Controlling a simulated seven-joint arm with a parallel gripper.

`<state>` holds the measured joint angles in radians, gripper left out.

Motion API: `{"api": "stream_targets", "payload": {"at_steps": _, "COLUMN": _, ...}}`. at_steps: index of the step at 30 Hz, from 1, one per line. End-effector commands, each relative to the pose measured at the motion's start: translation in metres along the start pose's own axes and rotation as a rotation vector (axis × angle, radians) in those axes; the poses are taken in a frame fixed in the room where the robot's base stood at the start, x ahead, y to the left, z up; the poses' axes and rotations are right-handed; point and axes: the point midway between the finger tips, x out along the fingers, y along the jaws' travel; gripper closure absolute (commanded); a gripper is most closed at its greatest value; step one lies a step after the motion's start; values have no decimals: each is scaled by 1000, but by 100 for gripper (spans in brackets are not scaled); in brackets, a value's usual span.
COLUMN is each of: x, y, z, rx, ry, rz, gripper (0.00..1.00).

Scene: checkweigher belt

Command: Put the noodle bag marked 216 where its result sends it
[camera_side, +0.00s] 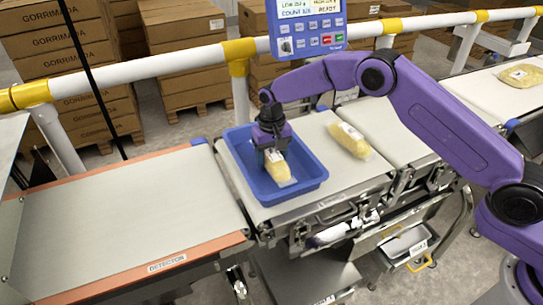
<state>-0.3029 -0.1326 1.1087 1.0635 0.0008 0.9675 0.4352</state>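My gripper (273,150) points down inside the blue tray (232,150), at the upper end of a yellow noodle bag (279,171). The fingers overlap the bag's end, and I cannot tell whether they grip it. The bag lies or hangs within the tray; contact with its floor is unclear. A second noodle bag (350,141) with a white label lies on the belt just right of the tray. A third bag (521,75) lies on the belt at the far right. The numbers on the bags are too small to read, so I cannot tell which is 216.
A display panel (306,26) hangs on the white rail (150,72) behind. An empty belt marked DETECTOR (120,220) lies left. A small bin (405,243) hangs below the front edge. Cardboard boxes (55,45) stand behind the rail.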

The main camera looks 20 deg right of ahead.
Motion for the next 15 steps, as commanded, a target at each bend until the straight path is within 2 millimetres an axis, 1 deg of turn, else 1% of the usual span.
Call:
{"api": "stream_targets", "payload": {"at_steps": 1, "x": 0, "y": 0, "z": 0, "rx": 0, "ry": 1, "rz": 0, "gripper": 26}}
{"api": "stream_targets", "payload": {"at_steps": 2, "x": 0, "y": 0, "z": 0, "rx": 0, "ry": 1, "rz": 0, "gripper": 17}}
{"api": "stream_targets", "payload": {"at_steps": 3, "x": 0, "y": 0, "z": 0, "rx": 0, "ry": 0, "rz": 0, "gripper": 14}}
{"api": "stream_targets", "payload": {"at_steps": 11, "x": -1, "y": 0, "z": 0, "rx": 0, "ry": 0, "rz": 0, "gripper": 14}}
{"api": "stream_targets", "payload": {"at_steps": 15, "x": -9, "y": 0, "z": 0, "rx": 0, "ry": 1, "rz": 0, "gripper": 14}}
